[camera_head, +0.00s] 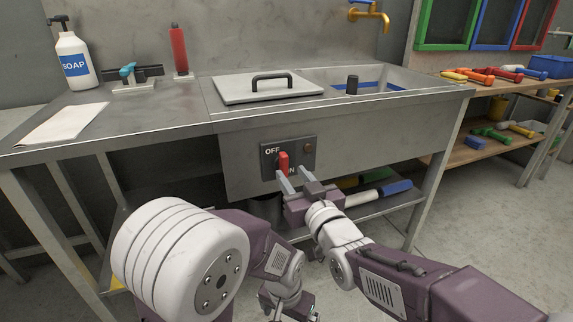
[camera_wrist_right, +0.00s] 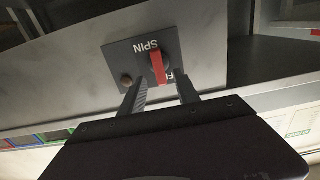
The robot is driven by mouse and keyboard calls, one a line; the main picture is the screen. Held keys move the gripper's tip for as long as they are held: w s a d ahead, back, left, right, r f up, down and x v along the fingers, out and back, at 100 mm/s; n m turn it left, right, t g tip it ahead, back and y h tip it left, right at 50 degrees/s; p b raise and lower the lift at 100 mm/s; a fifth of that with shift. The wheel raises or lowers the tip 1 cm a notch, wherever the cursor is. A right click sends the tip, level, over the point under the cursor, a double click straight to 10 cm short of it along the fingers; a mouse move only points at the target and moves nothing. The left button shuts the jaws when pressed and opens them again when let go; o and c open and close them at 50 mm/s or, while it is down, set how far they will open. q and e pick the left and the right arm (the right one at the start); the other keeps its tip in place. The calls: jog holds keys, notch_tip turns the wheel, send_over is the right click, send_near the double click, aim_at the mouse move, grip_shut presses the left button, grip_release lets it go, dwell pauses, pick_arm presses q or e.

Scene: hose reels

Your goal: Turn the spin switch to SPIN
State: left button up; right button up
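The spin switch is a red lever (camera_head: 283,161) on a dark panel (camera_head: 308,160) on the front of the steel sink unit. My right gripper (camera_head: 292,177) is open, just in front of the panel's lower part. In the right wrist view, its fingers (camera_wrist_right: 158,86) are spread to either side of the red lever (camera_wrist_right: 158,67), with gaps showing. My left gripper (camera_head: 287,302) hangs low at the bottom edge, its fingers unclear.
The sink unit has a lidded tub (camera_head: 268,88) and a basin with a brass tap (camera_head: 370,16). A soap bottle (camera_head: 74,62), a red bottle (camera_head: 179,50) and a white cloth (camera_head: 62,124) are on the counter. A lower shelf holds tools (camera_head: 395,187) right of my right gripper.

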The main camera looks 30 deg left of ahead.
aim_at(285, 166)
jog(key=p+x, duration=0.1)
jog(key=x, duration=0.3)
jog(key=shift+a+r+p, duration=0.1)
jog(key=shift+r+p, duration=0.05)
jog(key=shift+p, duration=0.15)
jog(key=shift+w+a, duration=0.15)
jog(key=shift+w, duration=0.1)
grip_shut()
